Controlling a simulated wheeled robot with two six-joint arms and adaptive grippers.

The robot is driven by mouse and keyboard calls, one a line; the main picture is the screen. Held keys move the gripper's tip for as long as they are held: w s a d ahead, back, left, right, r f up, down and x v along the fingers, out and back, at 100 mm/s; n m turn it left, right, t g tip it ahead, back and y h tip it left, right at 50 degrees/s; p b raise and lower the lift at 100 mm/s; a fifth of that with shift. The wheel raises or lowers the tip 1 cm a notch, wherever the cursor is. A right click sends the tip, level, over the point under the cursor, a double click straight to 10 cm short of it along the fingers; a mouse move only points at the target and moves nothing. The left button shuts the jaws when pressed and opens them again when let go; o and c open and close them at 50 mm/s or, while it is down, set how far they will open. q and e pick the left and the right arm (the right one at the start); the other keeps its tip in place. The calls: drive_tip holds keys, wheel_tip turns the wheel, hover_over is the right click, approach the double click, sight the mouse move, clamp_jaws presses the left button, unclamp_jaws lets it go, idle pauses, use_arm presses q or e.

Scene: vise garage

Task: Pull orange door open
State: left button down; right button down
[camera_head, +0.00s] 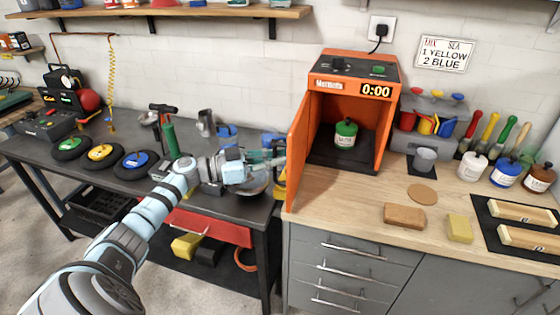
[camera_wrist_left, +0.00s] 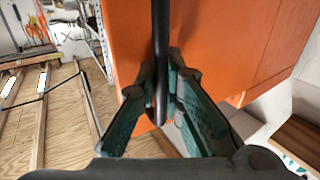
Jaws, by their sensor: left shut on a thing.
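The orange door (camera_head: 298,143) belongs to an orange box (camera_head: 352,72) on the wooden counter. It stands swung open on the left side of the box, seen nearly edge-on in the head view. A green can (camera_head: 345,134) stands inside the open box. My left gripper (camera_head: 281,161) reaches in from the left to the door's outer side. In the left wrist view, the left gripper (camera_wrist_left: 162,100) is shut on a dark bar handle (camera_wrist_left: 160,40) in front of the orange door panel (camera_wrist_left: 225,40). My right gripper is not in view.
A dark workbench with round weights (camera_head: 140,163) is on the left. On the wooden counter (camera_head: 345,195) lie a brown block (camera_head: 404,216), a yellow sponge (camera_head: 460,228) and a cork disc (camera_head: 423,194). The counter in front of the box is mostly clear.

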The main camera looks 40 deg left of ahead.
use_arm(q)
drive_tip(key=shift+f, duration=0.25)
drive_tip(key=c, duration=2)
unclamp_jaws()
drive_tip(key=shift+c, duration=0.2)
drive_tip(key=shift+o, duration=0.4)
drive_tip(key=shift+s+a, duration=0.1)
drive_tip(key=shift+a, duration=0.05)
drive_tip(key=shift+r, duration=0.1)
drive_tip(key=v, duration=1.2)
